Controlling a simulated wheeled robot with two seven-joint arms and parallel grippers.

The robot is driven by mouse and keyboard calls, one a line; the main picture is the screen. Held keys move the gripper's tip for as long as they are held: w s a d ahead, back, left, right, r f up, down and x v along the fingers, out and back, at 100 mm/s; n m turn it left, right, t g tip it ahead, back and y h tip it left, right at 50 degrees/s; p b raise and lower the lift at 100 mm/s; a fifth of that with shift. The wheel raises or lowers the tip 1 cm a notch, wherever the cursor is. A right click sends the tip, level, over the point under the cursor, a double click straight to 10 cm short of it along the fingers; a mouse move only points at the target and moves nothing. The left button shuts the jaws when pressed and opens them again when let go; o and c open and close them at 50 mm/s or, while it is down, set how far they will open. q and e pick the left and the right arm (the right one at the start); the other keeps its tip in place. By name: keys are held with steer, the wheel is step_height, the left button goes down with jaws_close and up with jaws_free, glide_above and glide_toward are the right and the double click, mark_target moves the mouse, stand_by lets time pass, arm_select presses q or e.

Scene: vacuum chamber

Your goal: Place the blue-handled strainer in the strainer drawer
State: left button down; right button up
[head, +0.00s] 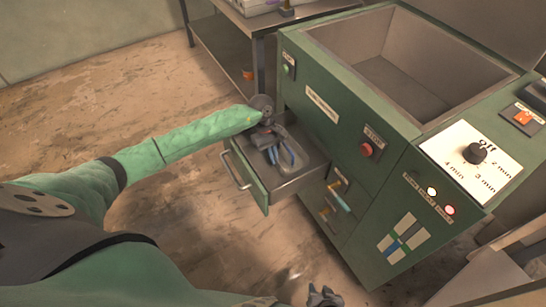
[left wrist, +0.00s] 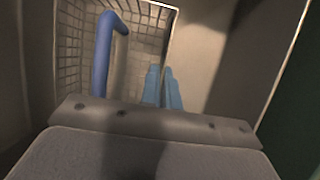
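The strainer's blue handle (head: 288,153) shows in the open drawer (head: 246,169) of the green machine. In the left wrist view the blue handle (left wrist: 103,50) stands as a curved bar beside gridded mesh walls (left wrist: 68,50). My left gripper (head: 273,155) is down in the drawer area, just left of the handle. In the left wrist view its two light-blue fingertips (left wrist: 162,88) are close together, with nothing visible between them and the handle apart from them. Much of the strainer's basket is hidden. My right gripper (head: 325,294) is at the bottom edge, empty, with its fingers apart.
The green machine (head: 325,150) has an open basin (head: 410,80) on top, a dial (head: 474,153) and a red button (head: 366,150). Below the drawer, a light-blue handle (head: 340,200) juts from the front. A metal table (head: 230,35) stands behind. The floor at left is clear.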

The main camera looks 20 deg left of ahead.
arm_select(q)
steer(key=shift+f, duration=0.4)
steer(key=shift+f, duration=0.1)
steer(key=c, duration=1.6)
jaws_free()
steer(key=shift+c, duration=0.2)
steer(key=shift+r, duration=0.25)
steer(key=v, duration=1.1)
steer(key=shift+w+a+r+b, duration=0.15)
steer(key=shift+r+b, duration=0.2)
